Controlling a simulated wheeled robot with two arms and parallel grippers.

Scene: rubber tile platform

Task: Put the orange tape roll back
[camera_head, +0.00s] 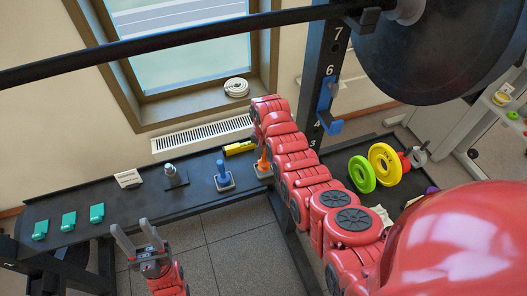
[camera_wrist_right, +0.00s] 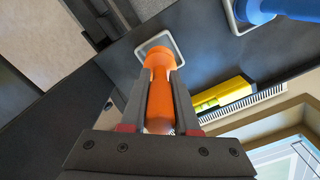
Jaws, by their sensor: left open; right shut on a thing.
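The orange thing (camera_wrist_right: 155,90), which looks like a handle rather than a plain ring, lies between the fingers of my right gripper (camera_wrist_right: 160,82) in the right wrist view. Its far end is at a square, pale-rimmed holder (camera_wrist_right: 146,42); I cannot tell whether it is seated in it. In the head view the orange thing (camera_head: 264,160) shows at the right end of the dark bench, partly hidden by my red right arm. My left gripper (camera_head: 133,232) is open and empty, in front of the bench.
A blue handle (camera_head: 222,176) stands in a similar holder to the left. A yellow object (camera_head: 240,148) lies behind. A grey item (camera_head: 171,172), a white card (camera_head: 128,178) and teal blocks (camera_head: 68,221) are further left. A black rack post (camera_head: 326,75) and barbell (camera_head: 190,42) are close.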

